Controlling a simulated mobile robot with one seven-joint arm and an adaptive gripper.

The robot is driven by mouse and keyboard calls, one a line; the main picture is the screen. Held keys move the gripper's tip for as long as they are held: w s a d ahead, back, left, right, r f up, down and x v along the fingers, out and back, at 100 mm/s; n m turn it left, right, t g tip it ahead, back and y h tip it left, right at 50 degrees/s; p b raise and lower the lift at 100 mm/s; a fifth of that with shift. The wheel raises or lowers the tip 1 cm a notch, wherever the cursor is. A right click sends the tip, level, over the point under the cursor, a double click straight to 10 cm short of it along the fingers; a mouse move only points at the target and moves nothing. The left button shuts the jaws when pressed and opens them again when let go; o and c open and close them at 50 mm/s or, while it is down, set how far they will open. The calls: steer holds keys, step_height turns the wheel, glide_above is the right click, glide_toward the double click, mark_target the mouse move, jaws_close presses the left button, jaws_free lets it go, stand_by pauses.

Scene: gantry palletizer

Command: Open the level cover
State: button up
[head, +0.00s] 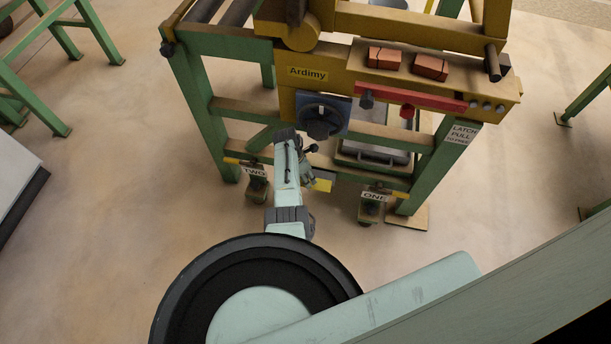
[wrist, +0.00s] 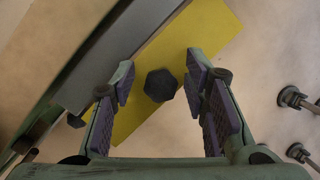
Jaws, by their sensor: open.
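A yellow plate (wrist: 205,35) with a dark hexagonal knob (wrist: 161,85) lies in front of my gripper in the wrist view. The knob shows between my two open fingers (wrist: 160,78), with a gap on each side; how far it stands beyond the tips I cannot tell. In the head view a small part of the yellow plate (head: 323,184) shows low on the green frame, just right of my gripper (head: 309,174). My gripper is partly hidden by my wrist there. No label saying level cover is visible, so I cannot confirm that the plate is it.
The green frame (head: 198,120) carries a yellow beam marked Ardimy (head: 308,73), a dark round knob (head: 322,118) and a red bar (head: 425,97). Signs read TWO (head: 254,171), ONE (head: 375,196) and LATCH PULL (head: 464,132). A grey bar (wrist: 120,45) runs beside the plate.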

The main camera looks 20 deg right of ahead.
steer(key=v, duration=0.7)
steer(key=shift+a+r, duration=0.15)
steer(key=shift+r, duration=0.05)
stand_by(0.7)
